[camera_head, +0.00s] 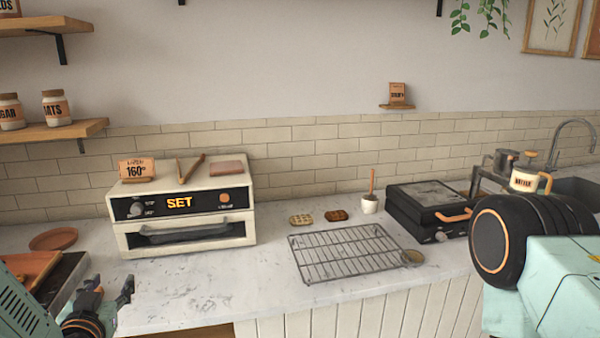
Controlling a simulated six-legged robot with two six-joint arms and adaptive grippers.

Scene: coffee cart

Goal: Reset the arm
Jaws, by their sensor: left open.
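My left gripper (110,291) is at the lower left, over the front edge of the counter. Its dark fingers are apart and nothing shows between them. It is in front of and to the left of the cream toaster oven (185,222), whose display reads SET. My right arm fills the lower right corner as a black and orange joint with mint green housing. The right gripper is not in the picture.
A wire cooling rack (345,255) lies on the marble counter (215,298). Behind it are two small waffles or biscuits (301,219) and a white cup (370,205). A black press grill (432,208) stands to the right. A terracotta plate (54,239) lies at left.

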